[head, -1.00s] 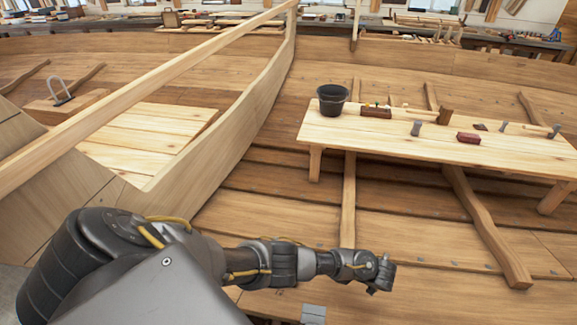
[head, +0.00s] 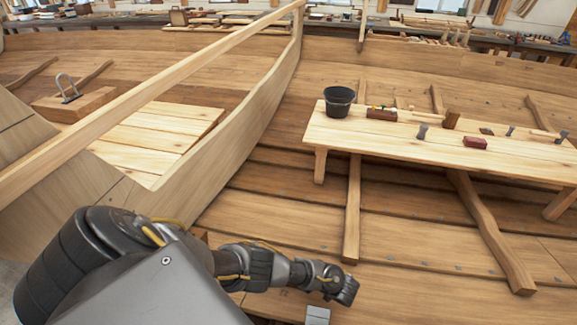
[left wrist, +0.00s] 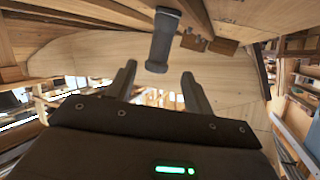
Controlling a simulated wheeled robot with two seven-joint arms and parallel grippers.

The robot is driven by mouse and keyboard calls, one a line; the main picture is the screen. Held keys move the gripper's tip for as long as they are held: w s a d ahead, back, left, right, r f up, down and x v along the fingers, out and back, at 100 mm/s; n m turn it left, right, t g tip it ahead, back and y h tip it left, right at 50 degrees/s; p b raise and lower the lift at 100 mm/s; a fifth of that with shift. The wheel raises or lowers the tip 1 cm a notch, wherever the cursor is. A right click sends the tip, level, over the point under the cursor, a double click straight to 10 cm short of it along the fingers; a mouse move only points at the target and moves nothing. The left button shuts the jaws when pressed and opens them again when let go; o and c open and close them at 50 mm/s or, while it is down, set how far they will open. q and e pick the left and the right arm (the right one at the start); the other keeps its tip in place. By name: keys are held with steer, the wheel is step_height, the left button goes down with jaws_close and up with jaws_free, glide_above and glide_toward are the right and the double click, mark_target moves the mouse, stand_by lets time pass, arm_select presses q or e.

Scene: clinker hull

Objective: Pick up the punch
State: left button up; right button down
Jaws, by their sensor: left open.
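I cannot tell for sure which thing is the punch. In the head view, two small grey upright pieces stand on the bench (head: 390,147): a larger grey piece (head: 422,132) near its middle and a smaller grey piece (head: 510,130) further right. My left gripper (head: 347,291) is low in front of the bench, well apart from it. In the left wrist view its two fingers (left wrist: 160,88) are spread with nothing between them. A dark grey cylinder with a wider end (left wrist: 162,42) shows beyond the fingertips; I cannot tell what it is. My right gripper is out of view.
On the bench are a black bucket (head: 338,102), a tool tray (head: 381,115), a wooden block (head: 451,119), a dark red box (head: 475,143) and a hammer (head: 546,135). A long timber rail (head: 150,95) stands at left.

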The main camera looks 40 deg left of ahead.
arm_select(q)
steer(key=shift+a+f, duration=0.15)
steer(key=shift+f, duration=0.05)
steer(key=b+x, duration=0.2)
steer(key=x, duration=0.1)
steer(key=b+x, duration=0.1)
steer(key=shift+w+a+f, duration=0.25)
steer(key=shift+a, duration=0.1)
steer(key=shift+r, duration=0.1)
steer(key=shift+c, duration=0.5)
jaws_close()
steer(key=shift+r, duration=0.1)
